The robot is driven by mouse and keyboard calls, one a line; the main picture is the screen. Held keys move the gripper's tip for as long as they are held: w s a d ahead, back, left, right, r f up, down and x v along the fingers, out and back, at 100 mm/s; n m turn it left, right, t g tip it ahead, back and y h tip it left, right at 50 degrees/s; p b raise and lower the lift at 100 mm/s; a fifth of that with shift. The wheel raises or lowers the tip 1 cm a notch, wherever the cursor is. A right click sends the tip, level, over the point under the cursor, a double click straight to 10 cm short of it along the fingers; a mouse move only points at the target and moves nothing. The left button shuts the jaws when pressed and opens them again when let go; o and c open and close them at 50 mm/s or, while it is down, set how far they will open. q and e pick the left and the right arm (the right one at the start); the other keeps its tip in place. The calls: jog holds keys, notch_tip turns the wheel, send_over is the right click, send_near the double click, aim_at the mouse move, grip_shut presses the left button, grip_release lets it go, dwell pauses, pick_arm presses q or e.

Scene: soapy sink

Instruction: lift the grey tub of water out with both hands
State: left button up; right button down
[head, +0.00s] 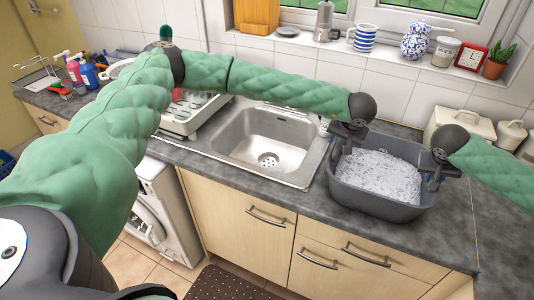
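The grey tub (375,206) is on the right, over the dark worktop beside the sink. It is upright and nearly level, with white suds (376,177) covering the water. My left gripper (338,153) is at the tub's left end, touching or very close to the rim. My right gripper (433,183) is at the right end, its fingers pointing down at the rim. The fingers are small and dark against the grey rim, so whether they are closed on it is unclear. The tub's underside is hidden, and I cannot tell if it rests on the worktop.
The steel sink (264,140) left of the tub is empty. A dish rack (190,118) stands left of it. A cream bread bin (459,124) and canisters (510,133) stand behind the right gripper. The worktop (459,225) is clear to the tub's right.

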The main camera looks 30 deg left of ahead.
pick_arm(q)
jog(key=shift+o, duration=0.6)
jog(key=shift+f, duration=0.15)
pick_arm(e)
jog(key=shift+s+f, duration=0.15)
jog(key=shift+f, duration=0.2)
pick_arm(q)
jog(key=o, duration=0.5)
jog(key=shift+c, duration=0.2)
pick_arm(e)
jog(key=c, duration=1.3)
grip_release()
pick_arm(q)
jog(key=shift+w, duration=0.1)
pick_arm(e)
jog(key=shift+o, duration=0.6)
jog(key=o, duration=0.6)
jog(key=shift+r, duration=0.2)
jog(key=shift+w+f, duration=0.15)
jog(key=shift+w, duration=0.05)
pick_arm(q)
jog(key=shift+b, duration=0.5)
pick_arm(e)
jog(key=shift+f, duration=0.35)
